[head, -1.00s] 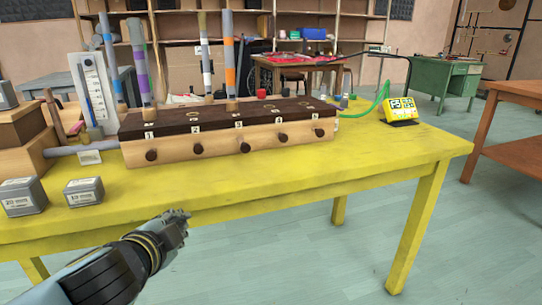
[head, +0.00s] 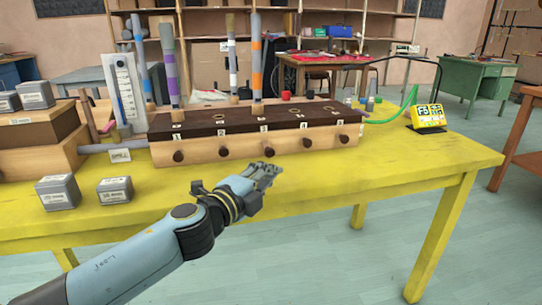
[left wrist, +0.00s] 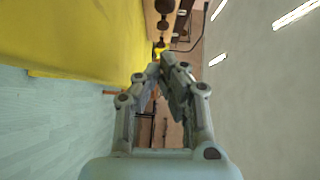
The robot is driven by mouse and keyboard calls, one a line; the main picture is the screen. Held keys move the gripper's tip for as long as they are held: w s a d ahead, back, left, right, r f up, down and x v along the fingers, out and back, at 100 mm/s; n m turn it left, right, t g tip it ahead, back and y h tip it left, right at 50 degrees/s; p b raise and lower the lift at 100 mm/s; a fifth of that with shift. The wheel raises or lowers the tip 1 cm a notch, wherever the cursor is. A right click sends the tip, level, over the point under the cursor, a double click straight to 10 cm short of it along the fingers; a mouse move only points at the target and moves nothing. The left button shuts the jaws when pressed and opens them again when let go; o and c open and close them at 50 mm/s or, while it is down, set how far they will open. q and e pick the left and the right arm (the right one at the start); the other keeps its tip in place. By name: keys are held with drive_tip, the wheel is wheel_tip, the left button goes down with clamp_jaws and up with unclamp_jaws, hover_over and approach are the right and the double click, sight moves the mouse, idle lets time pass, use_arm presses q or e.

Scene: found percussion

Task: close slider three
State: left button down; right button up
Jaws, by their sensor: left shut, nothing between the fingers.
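A long wooden box with a dark top (head: 215,122) stands on the yellow table, with a row of dark round knobs on its pale front under number labels. The slider three knob (head: 269,152) is the middle one, below label 3. My left gripper (head: 272,168) is shut and empty, just in front of and slightly below that knob in the head view; whether it touches is unclear. The left wrist view shows its closed fingers (left wrist: 172,72), with dark knobs (left wrist: 163,7) beyond at the top. How far slider three sticks out is hard to tell. My right gripper is out of view.
Striped tubes (head: 256,60) stand at the box's top and back. Grey metal blocks (head: 58,192) sit at the table's left front. A yellow display (head: 428,117) with a green hose stands to the right. The table's (head: 400,160) right front is clear.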

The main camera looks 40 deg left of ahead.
sight(267, 155)
use_arm(q)
drive_tip(key=w, duration=0.1)
drive_tip(key=w+a, duration=0.1)
drive_tip(key=w, duration=0.1)
drive_tip(key=w+a, duration=0.1)
drive_tip(key=shift+w+a+f, duration=0.25)
drive_tip(key=shift+w, duration=0.15)
drive_tip(key=shift+w+a+b, duration=0.3)
drive_tip(key=shift+w+a, duration=0.15)
drive_tip(key=shift+a, duration=0.05)
drive_tip(key=shift+w+a+b, duration=0.45)
drive_tip(key=shift+w+a, duration=0.6)
drive_tip(key=shift+a, duration=0.2)
drive_tip(key=shift+r, duration=0.1)
